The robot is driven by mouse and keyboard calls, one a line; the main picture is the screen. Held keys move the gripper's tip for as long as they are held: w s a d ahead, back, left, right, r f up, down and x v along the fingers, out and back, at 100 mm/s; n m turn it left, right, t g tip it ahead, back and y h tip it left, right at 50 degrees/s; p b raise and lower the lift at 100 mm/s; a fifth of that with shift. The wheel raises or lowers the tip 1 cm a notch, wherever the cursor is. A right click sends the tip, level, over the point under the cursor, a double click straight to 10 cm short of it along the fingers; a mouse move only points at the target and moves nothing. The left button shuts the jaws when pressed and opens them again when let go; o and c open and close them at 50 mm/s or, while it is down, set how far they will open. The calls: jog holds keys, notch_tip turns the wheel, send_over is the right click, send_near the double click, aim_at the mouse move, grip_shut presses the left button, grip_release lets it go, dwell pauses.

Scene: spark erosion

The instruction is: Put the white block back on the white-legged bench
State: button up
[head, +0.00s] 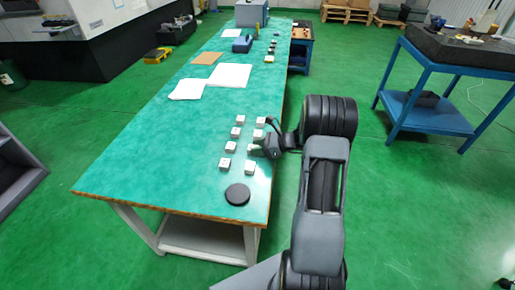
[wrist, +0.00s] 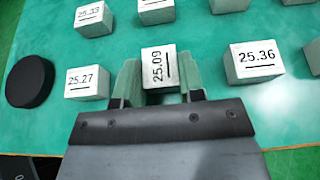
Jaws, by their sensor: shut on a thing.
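My gripper (head: 258,149) is at the right edge of the green-topped, white-legged bench (head: 205,210). In the wrist view my gripper (wrist: 160,85) is shut on a white block marked 25.09 (wrist: 158,67), one finger on each side. The block's far end shows between the fingers; its near part is hidden by my gripper. The held block is in line with its neighbours, at or just above the bench top; I cannot tell whether it touches.
Several similar white blocks stand in two rows, such as one marked 25.33 (wrist: 93,18). A black disc (head: 237,194) lies near the bench's front end. White sheets (head: 230,75) lie farther back. A blue-framed table (head: 430,85) stands right. The bench's left side is clear.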

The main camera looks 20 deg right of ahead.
jog(key=shift+f, duration=0.1)
jog(key=o, duration=1)
jog(key=shift+d+r, duration=0.1)
jog(key=shift+r, duration=0.15)
jog(key=v, duration=1.1)
jog(key=s+a+r+n+g+h, duration=0.2)
jog(key=s+a+n+g, duration=0.1)
jog(key=a+n, duration=0.25)
jog(key=s+a+r+n+g+h, duration=0.1)
jog(key=s+a+r+n+g, duration=0.2)
jog(key=a, duration=0.4)
jog(key=s+a+n+h, duration=0.2)
jog(key=s+n, duration=0.1)
jog(key=n, duration=0.2)
jog(key=s+a+r+n+t+h, duration=0.1)
jog(key=s+a+n+h, duration=0.1)
jog(key=n, duration=0.4)
jog(key=s+a+r+n+h, duration=0.1)
jog(key=s+a+n+h, duration=0.2)
jog(key=s+n+h, duration=0.1)
jog(key=shift+s+n+t, duration=0.3)
jog(key=shift+s+n, duration=0.35)
jog(key=shift+s, duration=0.25)
